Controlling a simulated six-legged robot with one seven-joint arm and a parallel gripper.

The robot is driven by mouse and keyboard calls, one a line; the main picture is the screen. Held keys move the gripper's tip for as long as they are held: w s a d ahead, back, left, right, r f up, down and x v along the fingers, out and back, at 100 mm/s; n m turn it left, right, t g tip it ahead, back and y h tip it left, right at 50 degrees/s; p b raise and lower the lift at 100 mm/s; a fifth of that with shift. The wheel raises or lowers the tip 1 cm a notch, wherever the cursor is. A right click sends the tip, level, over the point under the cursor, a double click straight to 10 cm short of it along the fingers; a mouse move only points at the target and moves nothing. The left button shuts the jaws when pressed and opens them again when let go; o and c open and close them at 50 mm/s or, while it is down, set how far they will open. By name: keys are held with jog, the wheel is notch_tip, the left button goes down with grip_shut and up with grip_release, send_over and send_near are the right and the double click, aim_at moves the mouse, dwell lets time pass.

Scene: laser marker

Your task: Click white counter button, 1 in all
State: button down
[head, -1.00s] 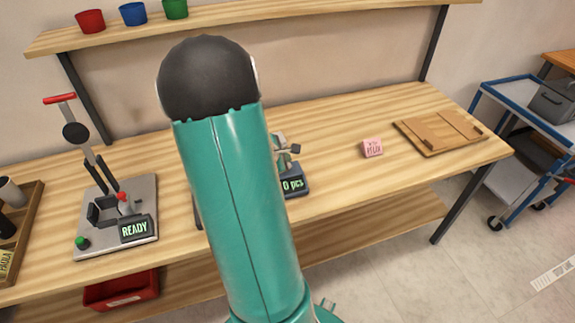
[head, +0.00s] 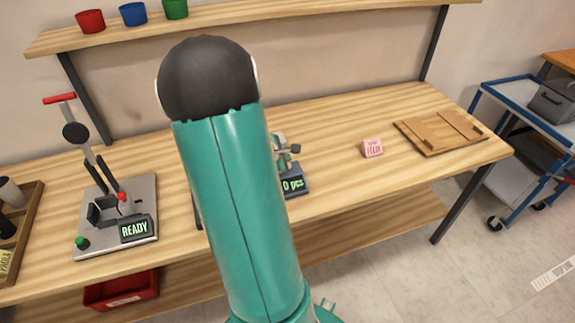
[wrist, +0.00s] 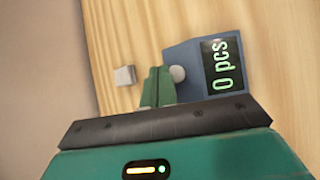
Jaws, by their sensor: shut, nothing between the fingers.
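The counter is a blue-grey box (wrist: 188,56) with a dark display (wrist: 222,64) reading "0 pcs" in green. Its round white button (wrist: 178,74) sits beside the display in the wrist view. My gripper (wrist: 158,80) is shut and empty, its green fingers just left of the button. I cannot tell whether they touch the counter. In the head view the counter's display (head: 293,185) shows to the right of my teal arm, which hides part of the counter. My gripper (head: 285,145) shows only partly there, above the display.
A small pale block (wrist: 124,75) lies left of my fingers. On the bench are a lever press (head: 118,205) with a READY display, a pink note block (head: 372,148) and a wooden board (head: 440,132).

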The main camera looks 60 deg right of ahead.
jog(key=shift+f, duration=0.1)
dwell(0.4)
jog(key=shift+f, duration=0.3)
jog(key=shift+f, duration=0.55)
dwell(0.6)
jog(key=shift+r, duration=0.95)
jog(key=shift+r, duration=2.5)
